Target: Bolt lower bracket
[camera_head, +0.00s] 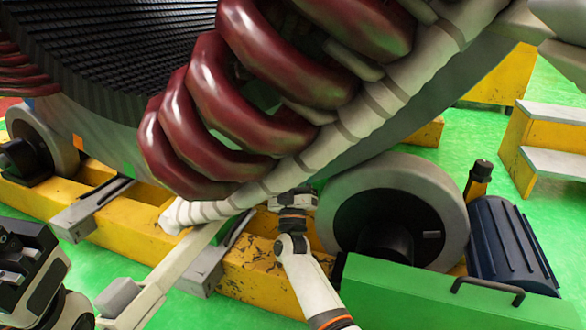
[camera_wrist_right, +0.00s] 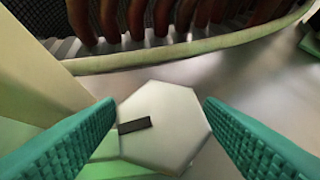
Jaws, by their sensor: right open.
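A pale hexagonal bolt head (camera_wrist_right: 165,130) with a dark rectangular mark shows in the right wrist view. My right gripper (camera_wrist_right: 160,103) is open, with its teal ridged fingers on either side of the bolt head; I cannot tell whether they touch it. In the head view my right wrist (camera_head: 293,215) reaches under the stator's lower edge, and its fingertips are hidden. A pale bar (camera_head: 165,280) slopes up to the ring's lower end; I cannot tell whether it is the lower bracket. My left gripper (camera_head: 18,265) is at the lower left; its jaw opening is unclear.
Dark red coils (camera_head: 215,100) and a pale wrapped ring (camera_head: 345,130) hang close above my right wrist. A large roller (camera_head: 455,215) stands right of it, beside a blue motor (camera_head: 510,245) and a green housing (camera_head: 430,300). A worn yellow base (camera_head: 255,280) runs below. Yellow steps (camera_head: 550,130) stand at right.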

